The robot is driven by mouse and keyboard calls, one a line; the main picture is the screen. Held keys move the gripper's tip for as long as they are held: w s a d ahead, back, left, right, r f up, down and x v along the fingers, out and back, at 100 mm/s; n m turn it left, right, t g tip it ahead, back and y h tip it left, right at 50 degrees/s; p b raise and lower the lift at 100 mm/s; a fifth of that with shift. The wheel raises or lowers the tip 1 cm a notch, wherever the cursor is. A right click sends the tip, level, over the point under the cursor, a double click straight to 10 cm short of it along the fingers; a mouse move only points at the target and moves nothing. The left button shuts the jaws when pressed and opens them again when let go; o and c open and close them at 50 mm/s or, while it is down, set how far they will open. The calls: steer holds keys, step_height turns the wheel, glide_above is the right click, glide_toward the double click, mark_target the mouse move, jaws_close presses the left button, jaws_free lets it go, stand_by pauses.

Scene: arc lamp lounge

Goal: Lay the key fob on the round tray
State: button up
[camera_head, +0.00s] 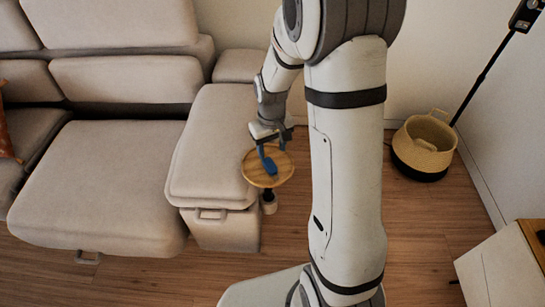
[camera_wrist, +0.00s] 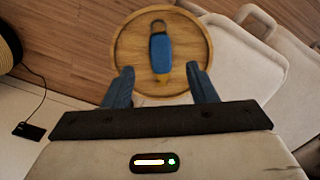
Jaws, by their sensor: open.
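The key fob is blue with a tan loop at one end. In the wrist view the key fob (camera_wrist: 160,52) lies within the rim of the round wooden tray (camera_wrist: 123,65). The round tray (camera_head: 251,174) also shows in the head view, on a small stand beside the sofa, with the blue key fob (camera_head: 271,168) on it. My gripper (camera_wrist: 160,75) is open, with its two blue fingers apart and the fob's near end around the gap between the tips. It also shows over the tray in the head view (camera_head: 270,146). Nothing is held between the fingers.
A beige sofa (camera_head: 110,185) stands left of the tray, its end section (camera_head: 215,140) close against it. A woven basket (camera_head: 425,142) and a dark lamp pole (camera_head: 485,75) stand at the right. A white cabinet (camera_head: 500,270) is at the lower right. Wooden floor (camera_head: 425,215) is clear between.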

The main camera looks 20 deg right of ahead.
steer(key=s+r+m+t, duration=0.1)
steer(key=s+r, duration=0.6)
steer(key=r, duration=0.4)
steer(key=s+r+m+t, duration=0.1)
steer(key=s+r, duration=0.3)
steer(key=s, duration=0.7)
steer(key=shift+a+r, duration=0.15)
steer(key=shift+r, duration=0.15)
